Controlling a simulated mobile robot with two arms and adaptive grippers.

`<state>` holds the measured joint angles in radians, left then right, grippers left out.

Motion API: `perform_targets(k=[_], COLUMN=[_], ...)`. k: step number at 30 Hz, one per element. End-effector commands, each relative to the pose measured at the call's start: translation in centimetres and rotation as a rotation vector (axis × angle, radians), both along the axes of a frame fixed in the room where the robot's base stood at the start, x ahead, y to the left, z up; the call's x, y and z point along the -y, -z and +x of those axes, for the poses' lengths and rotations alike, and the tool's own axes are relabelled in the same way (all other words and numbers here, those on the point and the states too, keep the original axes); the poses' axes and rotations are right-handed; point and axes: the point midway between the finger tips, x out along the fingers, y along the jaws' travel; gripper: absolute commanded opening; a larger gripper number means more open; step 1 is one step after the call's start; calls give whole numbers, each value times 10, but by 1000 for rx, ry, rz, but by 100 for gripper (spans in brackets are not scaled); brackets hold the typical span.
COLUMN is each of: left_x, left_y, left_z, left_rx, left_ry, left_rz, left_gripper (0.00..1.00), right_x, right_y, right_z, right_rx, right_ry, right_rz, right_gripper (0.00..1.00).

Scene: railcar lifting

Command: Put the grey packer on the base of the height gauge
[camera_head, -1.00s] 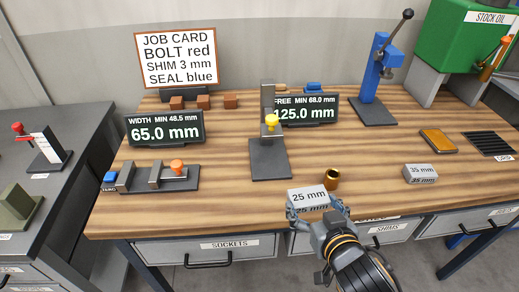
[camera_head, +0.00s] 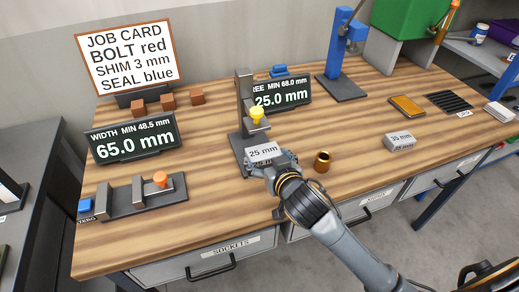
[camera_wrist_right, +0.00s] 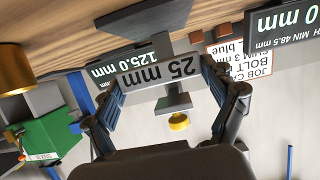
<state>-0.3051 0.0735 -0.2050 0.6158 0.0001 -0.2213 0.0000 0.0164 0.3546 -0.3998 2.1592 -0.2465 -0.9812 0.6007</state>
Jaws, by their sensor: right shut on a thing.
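The grey packer (camera_head: 264,152) labelled 25 mm is between the fingers of my right gripper (camera_head: 272,164), which is shut on it. It also shows in the right wrist view (camera_wrist_right: 157,72), with a finger at each end. The height gauge (camera_head: 243,97) stands upright on the bench, with a yellow knob (camera_head: 257,113) on its slider. Its dark base (camera_head: 236,146) shows at the left of the packer. The packer is at the front of the gauge and hides part of the base; I cannot tell whether they touch. My left gripper is not in view.
Another packer (camera_head: 399,141), labelled 35 mm, lies farther right. The width gauge (camera_head: 142,197) is at the left. A display (camera_head: 280,95) stands behind the height gauge.

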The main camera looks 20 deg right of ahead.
Motion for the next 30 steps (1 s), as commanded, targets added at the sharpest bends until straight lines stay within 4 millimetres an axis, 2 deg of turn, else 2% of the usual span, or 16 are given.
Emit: perform_targets(k=[1, 3, 9, 11, 18, 30], left_x=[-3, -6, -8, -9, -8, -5], left_y=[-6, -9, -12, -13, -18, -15], left_z=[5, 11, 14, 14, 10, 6], left_rx=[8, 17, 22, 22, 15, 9], left_ry=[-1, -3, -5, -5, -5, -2], left_rz=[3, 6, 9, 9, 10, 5], left_gripper=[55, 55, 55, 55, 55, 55], right_x=[0, 0, -2, -2, -2, -2], right_y=[-4, -4, -1, 2, 32, 39], right_z=[15, 31, 55, 56, 56, 56], right_rx=[4, 3, 2, 0, -2, 1], right_ry=[1, 1, -1, 0, 0, -1], right_rz=[-1, -2, 0, 0, 0, 0], right_gripper=[48, 48, 48, 48, 48, 48])
